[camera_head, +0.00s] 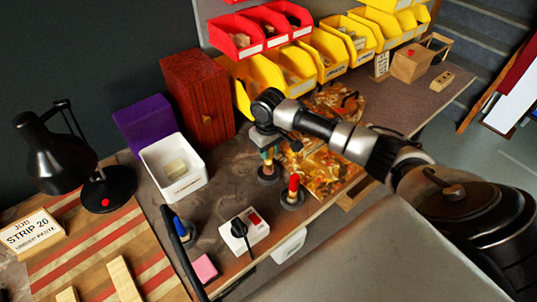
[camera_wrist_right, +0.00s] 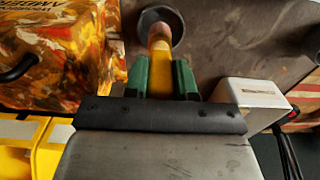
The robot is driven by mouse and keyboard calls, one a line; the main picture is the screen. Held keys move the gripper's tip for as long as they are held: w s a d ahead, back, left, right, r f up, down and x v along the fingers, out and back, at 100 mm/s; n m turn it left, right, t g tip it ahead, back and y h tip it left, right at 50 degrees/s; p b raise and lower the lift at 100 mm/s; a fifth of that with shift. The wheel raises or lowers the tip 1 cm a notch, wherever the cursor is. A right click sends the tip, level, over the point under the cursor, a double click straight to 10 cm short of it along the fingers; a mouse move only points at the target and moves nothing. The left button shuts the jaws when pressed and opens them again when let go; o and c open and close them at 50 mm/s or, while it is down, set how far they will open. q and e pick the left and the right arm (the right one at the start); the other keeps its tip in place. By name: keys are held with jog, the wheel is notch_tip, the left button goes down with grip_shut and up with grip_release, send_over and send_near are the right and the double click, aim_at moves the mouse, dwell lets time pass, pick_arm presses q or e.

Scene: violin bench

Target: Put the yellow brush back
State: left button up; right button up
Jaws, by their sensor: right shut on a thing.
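My right gripper (camera_head: 267,155) reaches down over the bench. In the right wrist view its green fingers (camera_wrist_right: 161,78) are shut on the yellow brush (camera_wrist_right: 160,60), which points toward a round dark holder (camera_wrist_right: 172,20). In the head view this holder (camera_head: 268,178) stands right below the fingers, and the brush is mostly hidden by the gripper. The brush lines up with the holder, but I cannot tell whether it rests in it. My left gripper is not in view.
A similar holder (camera_head: 292,200) with a red brush (camera_head: 293,183) stands close by. A blue-tipped item (camera_head: 181,228) stands left of a white switch box (camera_head: 244,231). A white bin (camera_head: 173,168) is at left, and a shiny amber bag (camera_head: 330,165) lies at right.

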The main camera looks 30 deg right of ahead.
jog(key=shift+f, duration=1.25)
jog(key=shift+f, duration=0.1)
jog(key=o, duration=0.9)
notch_tip(320, 180, up, 12)
jog(key=shift+r, duration=0.15)
